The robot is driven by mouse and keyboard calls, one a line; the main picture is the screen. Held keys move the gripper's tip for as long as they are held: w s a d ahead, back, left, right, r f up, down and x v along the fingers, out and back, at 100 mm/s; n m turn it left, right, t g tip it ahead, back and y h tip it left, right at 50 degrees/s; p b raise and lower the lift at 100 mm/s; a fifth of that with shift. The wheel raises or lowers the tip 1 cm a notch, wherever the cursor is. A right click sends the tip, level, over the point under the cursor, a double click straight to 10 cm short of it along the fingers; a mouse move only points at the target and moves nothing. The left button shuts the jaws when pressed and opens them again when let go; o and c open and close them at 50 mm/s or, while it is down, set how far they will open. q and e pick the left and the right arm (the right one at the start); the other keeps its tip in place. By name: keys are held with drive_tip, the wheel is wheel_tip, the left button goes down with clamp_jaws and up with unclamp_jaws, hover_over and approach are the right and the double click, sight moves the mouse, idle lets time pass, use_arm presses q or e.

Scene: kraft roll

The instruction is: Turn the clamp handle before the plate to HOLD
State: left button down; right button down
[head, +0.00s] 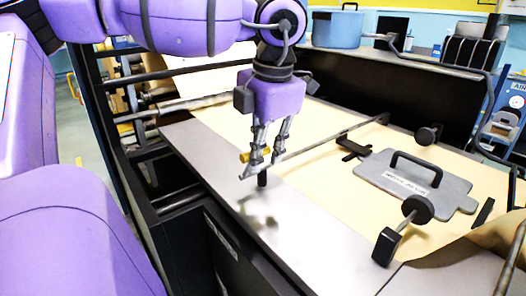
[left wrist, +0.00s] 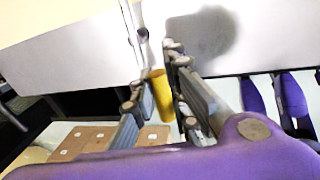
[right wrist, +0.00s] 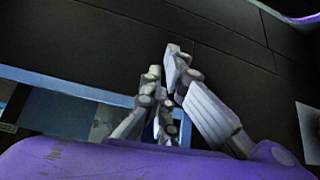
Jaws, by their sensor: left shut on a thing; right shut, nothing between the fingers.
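My left gripper (head: 258,160) is shut on a yellow handle (left wrist: 160,95), whose yellow ends (head: 245,157) show beside the fingers in the head view. A dark peg (head: 262,180) stands just below the fingers, over the grey bench top. A long thin metal bar (head: 325,143) runs from beside the fingers back to the right; how it joins the handle is unclear. The grey plate (head: 455,190) with a black handle and a label lies on the brown paper to the right. No HOLD mark can be read. My right gripper (right wrist: 168,80) is shut and empty.
A black lever with a round disc (head: 418,208) is in front of the plate, and another disc (head: 428,135) is behind it. Brown paper (head: 315,170) covers much of the bench (head: 300,225). A blue pot (head: 337,28) stands on the back shelf.

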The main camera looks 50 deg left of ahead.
use_arm(q)
drive_tip(key=c, duration=2)
unclamp_jaws()
drive_tip(key=shift+s+f, duration=0.3)
drive_tip(key=o, duration=0.3)
drive_tip(key=shift+w, duration=0.1)
use_arm(e)
drive_tip(key=shift+s+d+f, duration=0.1)
drive_tip(key=shift+s+d, duration=0.05)
drive_tip(key=shift+s, duration=0.25)
use_arm(q)
drive_tip(key=shift+r, duration=0.4)
drive_tip(key=r, duration=0.3)
drive_tip(key=d+r, duration=0.1)
drive_tip(key=r, duration=0.3)
drive_tip(key=d+r, duration=0.1)
drive_tip(key=r, duration=0.3)
drive_tip(key=shift+w+d+r, duration=0.1)
drive_tip(key=shift+r, duration=0.05)
use_arm(e)
drive_tip(key=shift+w, duration=0.2)
